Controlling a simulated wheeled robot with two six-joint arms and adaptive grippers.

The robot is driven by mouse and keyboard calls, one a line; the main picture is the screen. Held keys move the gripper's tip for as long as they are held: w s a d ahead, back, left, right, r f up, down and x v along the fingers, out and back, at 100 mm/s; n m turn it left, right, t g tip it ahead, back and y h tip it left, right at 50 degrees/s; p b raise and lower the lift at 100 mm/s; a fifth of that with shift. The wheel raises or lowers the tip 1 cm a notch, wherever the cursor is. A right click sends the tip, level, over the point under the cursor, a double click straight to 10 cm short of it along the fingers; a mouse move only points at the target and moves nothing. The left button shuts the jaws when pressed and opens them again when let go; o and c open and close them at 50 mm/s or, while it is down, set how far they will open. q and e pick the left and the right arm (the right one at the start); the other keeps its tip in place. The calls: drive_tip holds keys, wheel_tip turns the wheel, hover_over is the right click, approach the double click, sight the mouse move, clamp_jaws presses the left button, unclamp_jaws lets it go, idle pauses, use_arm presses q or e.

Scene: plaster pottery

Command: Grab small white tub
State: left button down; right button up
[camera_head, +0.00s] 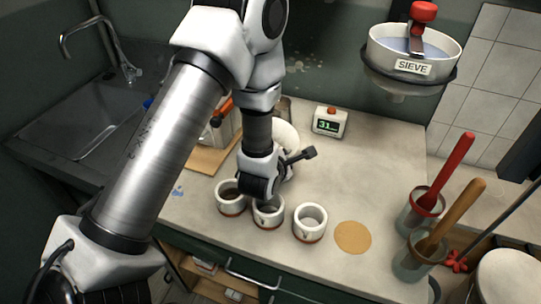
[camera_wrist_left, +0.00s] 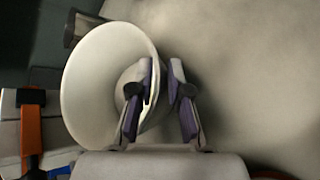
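A white, wide-mouthed round tub (camera_head: 287,136) stands on the counter behind my left wrist in the head view, partly hidden by my arm. In the left wrist view the tub (camera_wrist_left: 82,85) fills the left side, with its mouth towards the camera. My left gripper (camera_wrist_left: 162,72) is open. Its left finger overlaps the tub's mouth and its right finger shows against the counter just outside the rim. The tub's right wall lies between the fingers; I cannot tell whether they touch it. In the head view the fingertips are hidden. My right gripper is not in view.
Three white cups, a left one (camera_head: 230,197), a middle one (camera_head: 268,211) and a right one (camera_head: 309,222), stand in front, beside a tan disc (camera_head: 353,237). A timer (camera_head: 329,121) stands behind. Jars with a red handle (camera_head: 457,165) and wooden handle (camera_head: 462,212) stand right.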

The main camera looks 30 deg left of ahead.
use_arm(q)
drive_tip(key=shift+r, duration=0.1)
idle(0.4)
drive_tip(key=shift+w+r, duration=0.15)
drive_tip(key=shift+r, duration=0.6)
drive_tip(key=shift+r+b, duration=0.45)
drive_tip(key=shift+r, duration=3.75)
